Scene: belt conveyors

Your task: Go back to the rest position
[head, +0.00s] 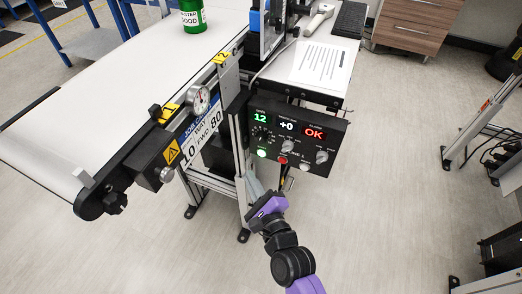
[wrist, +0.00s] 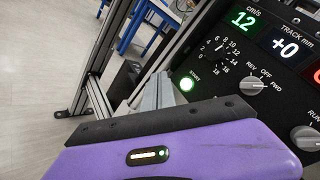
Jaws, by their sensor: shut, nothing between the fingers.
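My gripper (head: 255,186) is at the lower left of the control panel (head: 318,134) in the head view, with my purple and black arm below it. In the wrist view my gripper (wrist: 160,92) shows its grey fingers together, with nothing between them, left of the lit green START button (wrist: 187,85). I cannot tell whether the fingertips touch the panel. The panel (wrist: 262,100) reads 12 cm/s and +0 mm track, and the head view also shows a red OK display (head: 314,133).
A white belt conveyor (head: 130,85) runs along the left, with a green can (head: 193,15) on it. A metal frame leg (head: 241,190) stands beside my gripper. A side table holds a printed sheet (head: 322,62).

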